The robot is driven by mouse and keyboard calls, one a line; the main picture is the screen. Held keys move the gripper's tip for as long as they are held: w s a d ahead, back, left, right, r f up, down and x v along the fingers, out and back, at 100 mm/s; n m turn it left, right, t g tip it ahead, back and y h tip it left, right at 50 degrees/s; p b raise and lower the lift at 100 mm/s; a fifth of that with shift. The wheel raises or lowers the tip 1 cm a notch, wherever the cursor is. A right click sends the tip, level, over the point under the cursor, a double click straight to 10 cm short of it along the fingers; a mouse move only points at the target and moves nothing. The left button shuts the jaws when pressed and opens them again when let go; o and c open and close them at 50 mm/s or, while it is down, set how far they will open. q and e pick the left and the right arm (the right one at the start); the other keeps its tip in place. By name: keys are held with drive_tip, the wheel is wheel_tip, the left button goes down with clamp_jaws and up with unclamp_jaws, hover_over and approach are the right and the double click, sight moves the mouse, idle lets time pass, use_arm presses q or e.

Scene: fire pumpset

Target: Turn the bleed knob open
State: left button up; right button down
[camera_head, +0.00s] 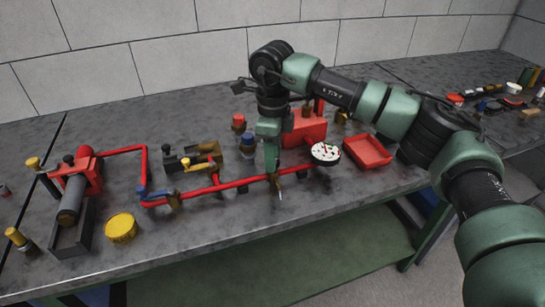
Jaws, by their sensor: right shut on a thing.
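My right gripper (272,168) reaches down from above to the red pipe (235,184) that runs along the front of the bench. It is shut on what appears to be the bleed knob, at a small brass fitting (275,179) on this pipe. The fingers hide the knob, so its turn angle cannot be made out. A thin pale spout (280,195) hangs below the fitting. The white round gauge (325,152) stands just right of the gripper. My left gripper is out of view.
A red tray (367,151) lies right of the gauge. A yellow-handled valve (200,164), a blue-handled valve (152,194) and a yellow round cap (121,227) are to the left. A red pump with a grey cylinder (72,198) stands far left. The bench's front edge (250,232) is clear.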

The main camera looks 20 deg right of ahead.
drive_tip(key=shift+r+n, duration=0.1)
drive_tip(key=shift+n, duration=1.6)
drive_tip(key=shift+w, duration=0.1)
drive_tip(key=c, duration=1.1)
unclamp_jaws()
drive_tip(key=shift+o, duration=0.2)
wheel_tip(320, 180, up, 8)
drive_tip(key=p, duration=0.5)
drive_tip(key=shift+f, duration=0.2)
